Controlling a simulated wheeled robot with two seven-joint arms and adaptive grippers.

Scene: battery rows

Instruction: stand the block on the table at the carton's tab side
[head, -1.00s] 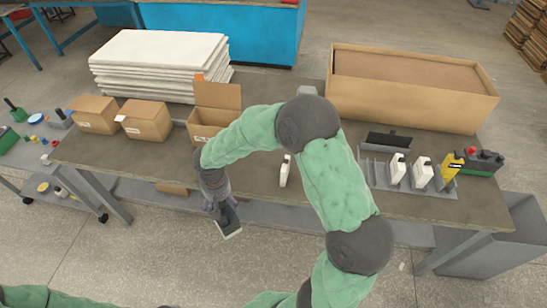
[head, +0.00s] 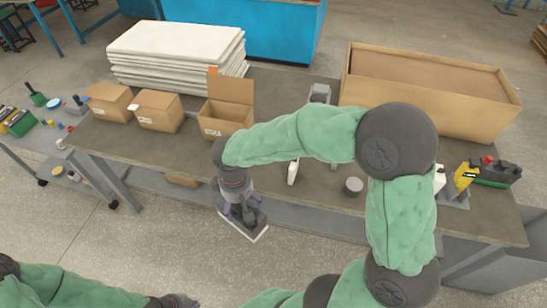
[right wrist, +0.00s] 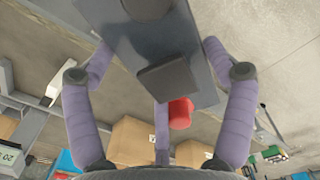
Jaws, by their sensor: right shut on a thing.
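My right gripper (head: 240,208) is shut on a dark grey block (head: 246,227) with a pale lower edge. It holds the block out past the table's front edge, over the floor. In the right wrist view the grey block (right wrist: 205,60) is between the purple fingers, with a black pad and a red cap on its face. An open carton (head: 224,123) stands on the table (head: 300,205) behind the gripper, its flap up. A small orange tab (head: 213,70) shows at the flap's upper left. My left gripper (head: 176,300) shows only partly at the bottom edge; its fingers are unclear.
Two closed cartons (head: 158,112) stand left of the open one. White boards (head: 175,50) are stacked behind. A white bottle-like piece (head: 293,172) and a grey cylinder (head: 353,186) stand right of the gripper. A long box (head: 430,95) is at back right. My forearm hides part of the tabletop.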

